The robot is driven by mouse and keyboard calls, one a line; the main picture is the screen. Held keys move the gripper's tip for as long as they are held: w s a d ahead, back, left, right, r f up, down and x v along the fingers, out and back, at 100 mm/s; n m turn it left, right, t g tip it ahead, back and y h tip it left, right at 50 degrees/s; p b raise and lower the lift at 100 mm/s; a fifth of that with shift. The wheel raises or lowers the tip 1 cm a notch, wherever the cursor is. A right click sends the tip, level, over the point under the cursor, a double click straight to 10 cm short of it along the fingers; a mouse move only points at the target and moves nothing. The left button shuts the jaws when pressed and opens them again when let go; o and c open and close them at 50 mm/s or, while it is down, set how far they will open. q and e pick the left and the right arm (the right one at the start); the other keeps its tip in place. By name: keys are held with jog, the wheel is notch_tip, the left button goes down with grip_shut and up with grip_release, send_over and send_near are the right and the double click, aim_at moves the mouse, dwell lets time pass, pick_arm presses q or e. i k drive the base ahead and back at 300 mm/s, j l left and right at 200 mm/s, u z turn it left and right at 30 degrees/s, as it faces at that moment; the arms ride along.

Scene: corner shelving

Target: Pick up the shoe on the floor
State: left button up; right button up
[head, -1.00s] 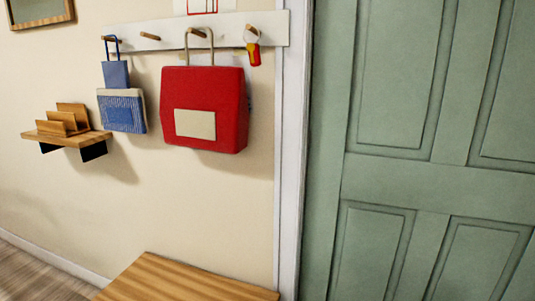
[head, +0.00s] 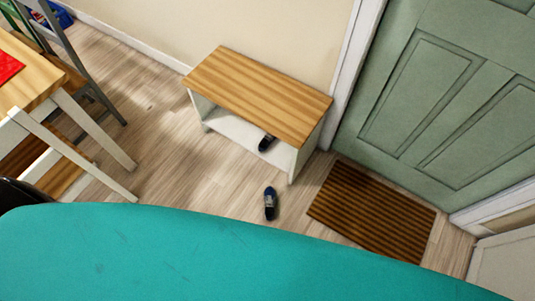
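A dark blue shoe (head: 270,203) with a lighter part inside lies on the wooden floor, in front of a small bench and left of the doormat. A second, similar dark shoe (head: 266,142) sits on the white lower shelf of the bench, partly hidden under its wooden top. Neither of my grippers shows in the head view.
The shoe bench (head: 262,92) stands against the wall beside the green door (head: 440,85). A brown striped doormat (head: 372,212) lies before the door. A table (head: 32,75) and chairs stand at left. A teal surface (head: 200,260) fills the bottom, close to the shoe.

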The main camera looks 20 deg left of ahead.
aim_at(269, 195)
jog(key=k+j, duration=0.4)
jog(key=k+j+z, duration=0.1)
jog(key=k+j, duration=0.3)
jog(key=k, duration=0.15)
